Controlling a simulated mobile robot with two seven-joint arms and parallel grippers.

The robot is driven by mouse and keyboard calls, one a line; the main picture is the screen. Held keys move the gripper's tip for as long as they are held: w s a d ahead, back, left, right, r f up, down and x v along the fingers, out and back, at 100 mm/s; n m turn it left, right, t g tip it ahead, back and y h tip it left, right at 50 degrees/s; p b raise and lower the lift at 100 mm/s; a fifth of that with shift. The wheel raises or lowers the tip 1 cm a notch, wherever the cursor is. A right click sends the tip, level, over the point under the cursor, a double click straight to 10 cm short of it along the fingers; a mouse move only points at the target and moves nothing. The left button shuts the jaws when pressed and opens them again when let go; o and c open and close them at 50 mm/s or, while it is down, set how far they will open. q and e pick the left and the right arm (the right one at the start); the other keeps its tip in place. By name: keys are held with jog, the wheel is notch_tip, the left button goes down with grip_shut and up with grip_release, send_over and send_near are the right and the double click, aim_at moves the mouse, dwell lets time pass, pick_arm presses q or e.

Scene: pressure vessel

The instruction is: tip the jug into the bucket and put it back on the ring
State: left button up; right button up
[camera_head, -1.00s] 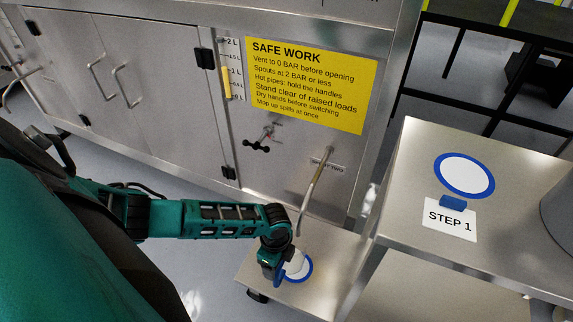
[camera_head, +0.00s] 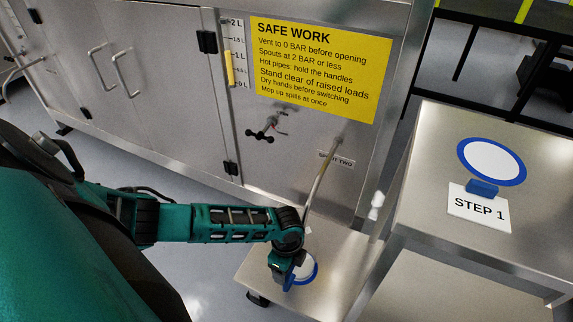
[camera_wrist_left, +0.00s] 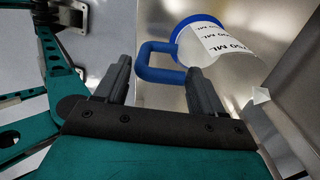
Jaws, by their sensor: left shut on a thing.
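The jug (camera_wrist_left: 232,72) is in the left wrist view: a pale, cloudy body with a blue band at one end, a blue loop handle (camera_wrist_left: 147,72) and a white "750 ML" label. My left gripper (camera_wrist_left: 160,66) is shut on the handle. The bucket and my right gripper are not in view.
A steel bench (camera_head: 425,195) at right carries another blue ring (camera_head: 491,162), empty, and a "STEP 1" card (camera_head: 479,208). The steel cabinet behind has a thin spout pipe (camera_head: 322,175), a valve (camera_head: 264,131) and a yellow notice (camera_head: 318,68).

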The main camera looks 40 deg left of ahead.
pick_arm(q)
jog(key=shift+f, duration=0.15)
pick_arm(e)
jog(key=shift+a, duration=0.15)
pick_arm(q)
jog(key=shift+f+b, duration=0.4)
jog(key=shift+f, duration=0.2)
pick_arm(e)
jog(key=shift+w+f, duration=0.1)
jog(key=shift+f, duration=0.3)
pick_arm(q)
jog(key=o, duration=1.6)
jog(key=shift+c, duration=0.2)
notch_tip(320, 180, up, 13)
jog(key=p, duration=0.6)
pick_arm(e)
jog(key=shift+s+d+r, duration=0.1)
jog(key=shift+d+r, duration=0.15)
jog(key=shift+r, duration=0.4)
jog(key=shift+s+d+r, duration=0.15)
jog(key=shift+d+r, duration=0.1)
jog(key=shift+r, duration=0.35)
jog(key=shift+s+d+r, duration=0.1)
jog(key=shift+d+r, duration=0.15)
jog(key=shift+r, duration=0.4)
